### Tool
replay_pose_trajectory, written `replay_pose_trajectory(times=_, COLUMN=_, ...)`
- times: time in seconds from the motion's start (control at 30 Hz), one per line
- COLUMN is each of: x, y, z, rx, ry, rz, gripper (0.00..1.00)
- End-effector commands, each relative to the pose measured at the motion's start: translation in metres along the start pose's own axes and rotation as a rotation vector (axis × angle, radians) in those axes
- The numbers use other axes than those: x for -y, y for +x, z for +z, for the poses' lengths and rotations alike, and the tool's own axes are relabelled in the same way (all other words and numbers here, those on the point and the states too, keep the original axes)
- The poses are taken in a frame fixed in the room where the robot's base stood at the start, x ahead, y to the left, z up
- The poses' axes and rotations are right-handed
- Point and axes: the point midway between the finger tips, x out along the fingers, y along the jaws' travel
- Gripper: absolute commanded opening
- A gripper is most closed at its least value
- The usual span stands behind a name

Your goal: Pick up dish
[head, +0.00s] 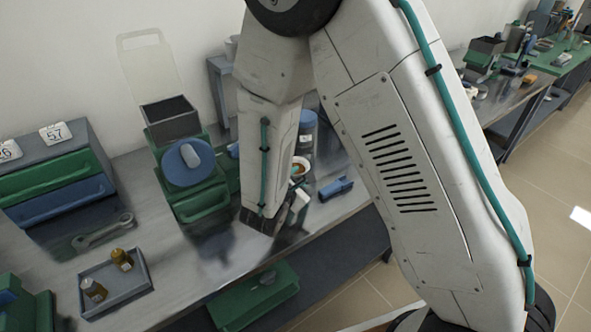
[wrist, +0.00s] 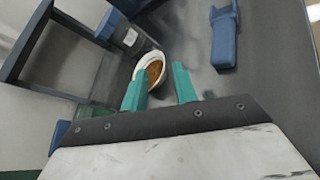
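The dish (wrist: 149,70) is a small white bowl with orange-brown contents. In the wrist view it lies just beyond the fingertips. In the head view it shows small (head: 299,168) on the metal bench, partly hidden by my arm. My gripper (wrist: 161,88) has two teal fingers, spread apart with nothing held between them. The left finger overlaps the dish's near edge in the picture; I cannot tell if they touch. In the head view the gripper is mostly hidden behind my arm.
A blue object (head: 335,188) lies on the bench (head: 235,255) right of the dish and also shows in the wrist view (wrist: 224,38). A blue canister (head: 308,125) stands behind. A tray (head: 137,282) holds two small jars.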

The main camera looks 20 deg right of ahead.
Motion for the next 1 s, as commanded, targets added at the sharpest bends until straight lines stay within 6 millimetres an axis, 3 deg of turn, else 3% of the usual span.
replay_pose_trajectory(times=0.6, x=0.002, y=0.073, z=-0.011, rx=-0.006, ry=-0.008, rz=0.006, gripper=0.29)
replay_pose_trajectory(times=0.87, x=0.001, y=0.077, z=-0.011, rx=-0.006, ry=-0.009, rz=0.008, gripper=0.29)
replay_pose_trajectory(times=0.9, x=0.001, y=0.077, z=-0.011, rx=-0.006, ry=-0.008, rz=0.008, gripper=0.26)
replay_pose_trajectory(times=1.0, x=0.001, y=0.077, z=-0.011, rx=-0.006, ry=-0.008, rz=0.008, gripper=0.0)
